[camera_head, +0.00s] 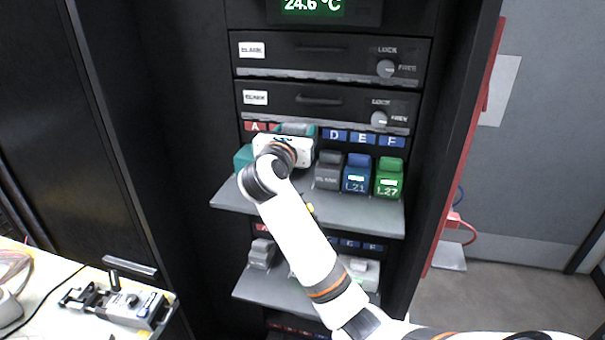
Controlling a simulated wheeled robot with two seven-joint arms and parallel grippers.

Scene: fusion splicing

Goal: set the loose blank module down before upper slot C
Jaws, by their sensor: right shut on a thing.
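My right gripper (283,148) is at the upper shelf, in front of the B and C side of the slot row. It is shut on a module that its white hand almost fully hides; a grey edge (293,129) shows above the hand, probably the loose blank module. The label of upper slot C is hidden behind the hand, so I cannot tell how the module sits to the slot. Another grey blank module (328,170) stands under label D. My left gripper is out of view.
A blue L21 module (357,174) and a green L27 module (389,178) stand right of the hand. A teal piece (243,158) shows at its left. The upper shelf (375,217) has bare front room. A lower shelf (262,287) holds grey modules. A splicer (130,305) lies on the left table.

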